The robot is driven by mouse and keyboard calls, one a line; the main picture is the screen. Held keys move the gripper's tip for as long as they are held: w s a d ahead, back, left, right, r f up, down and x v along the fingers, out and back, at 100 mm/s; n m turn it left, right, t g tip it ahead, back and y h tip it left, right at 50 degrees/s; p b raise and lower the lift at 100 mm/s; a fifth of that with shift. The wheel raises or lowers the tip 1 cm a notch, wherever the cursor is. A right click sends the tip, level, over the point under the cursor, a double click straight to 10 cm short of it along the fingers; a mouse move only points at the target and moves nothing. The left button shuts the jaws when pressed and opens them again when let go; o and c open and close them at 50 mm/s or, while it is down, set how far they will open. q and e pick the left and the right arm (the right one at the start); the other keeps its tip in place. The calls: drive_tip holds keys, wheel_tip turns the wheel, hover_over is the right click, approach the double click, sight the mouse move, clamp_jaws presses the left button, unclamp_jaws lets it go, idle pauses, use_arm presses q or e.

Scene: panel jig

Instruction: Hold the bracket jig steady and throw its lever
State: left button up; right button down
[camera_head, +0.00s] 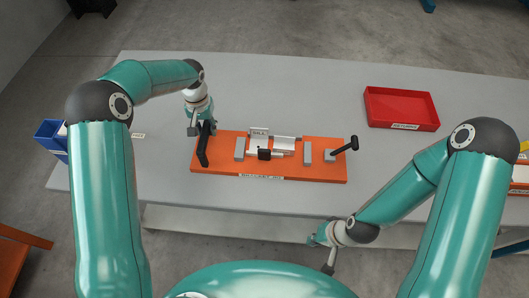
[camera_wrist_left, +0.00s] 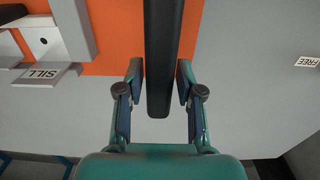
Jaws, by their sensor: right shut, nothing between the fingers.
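The bracket jig is an orange base plate (camera_head: 320,172) with grey blocks and a bright bracket (camera_head: 287,141) in its middle. A black lever with a cross knob (camera_head: 346,147) leans up to the right at its right end. A black bar handle (camera_head: 204,148) stands at its left end and also runs down the left wrist view (camera_wrist_left: 163,60). My left gripper (camera_head: 200,128) is at this handle, with its fingers (camera_wrist_left: 160,85) on either side of the bar and a narrow gap at one side. My right gripper (camera_head: 327,262) is shut and empty, in front of the table edge, well away from the lever.
A red tray (camera_head: 402,109) lies at the back right of the grey table (camera_head: 300,85). A blue bin (camera_head: 50,138) is at the left edge. A SILL plate (camera_head: 259,133) stands in the jig. The table between the jig and the red tray is clear.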

use_arm(q)
clamp_jaws()
drive_tip(key=shift+r, duration=0.15)
drive_tip(key=shift+d+f, duration=0.1)
drive_tip(key=shift+f, duration=0.2)
idle(0.4)
drive_tip(key=shift+s+f, duration=0.1)
drive_tip(key=shift+f, duration=0.05)
drive_tip(key=shift+s, duration=0.1)
